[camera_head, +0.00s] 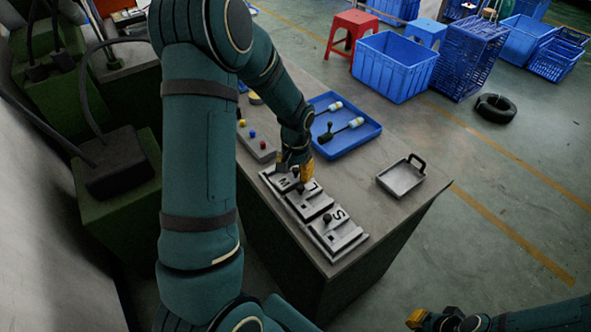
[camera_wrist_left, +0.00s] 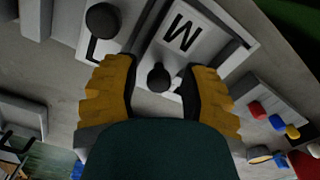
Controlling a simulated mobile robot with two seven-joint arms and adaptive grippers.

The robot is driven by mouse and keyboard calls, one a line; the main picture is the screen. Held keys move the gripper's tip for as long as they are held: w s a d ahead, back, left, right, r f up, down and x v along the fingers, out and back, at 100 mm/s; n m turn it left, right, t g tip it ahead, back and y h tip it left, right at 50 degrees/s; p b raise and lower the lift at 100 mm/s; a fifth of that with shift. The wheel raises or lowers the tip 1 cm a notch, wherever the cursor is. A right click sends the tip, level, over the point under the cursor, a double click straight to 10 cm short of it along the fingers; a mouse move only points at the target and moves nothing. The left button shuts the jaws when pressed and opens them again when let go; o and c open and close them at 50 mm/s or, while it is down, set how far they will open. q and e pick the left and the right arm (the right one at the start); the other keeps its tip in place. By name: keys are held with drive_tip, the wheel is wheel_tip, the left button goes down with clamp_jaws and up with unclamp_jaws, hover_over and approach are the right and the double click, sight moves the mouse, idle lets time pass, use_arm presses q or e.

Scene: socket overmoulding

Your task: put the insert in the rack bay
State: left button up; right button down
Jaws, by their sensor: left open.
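A blue tray (camera_head: 367,138) with bottle-like items lies behind the rack. A grey tray (camera_head: 401,180) with a black handle sits to the right. A button box (camera_head: 258,146) is to the left. Blue crates (camera_head: 393,65) and a red stool (camera_head: 350,32) stand on the floor beyond.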

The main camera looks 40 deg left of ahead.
use_arm(q)
wheel_tip(320, 180, up, 12)
drive_tip(key=p, duration=0.2)
use_arm(e)
wheel_tip(320, 180, up, 3)
drive_tip(key=shift+f, duration=0.2)
idle(0.4)
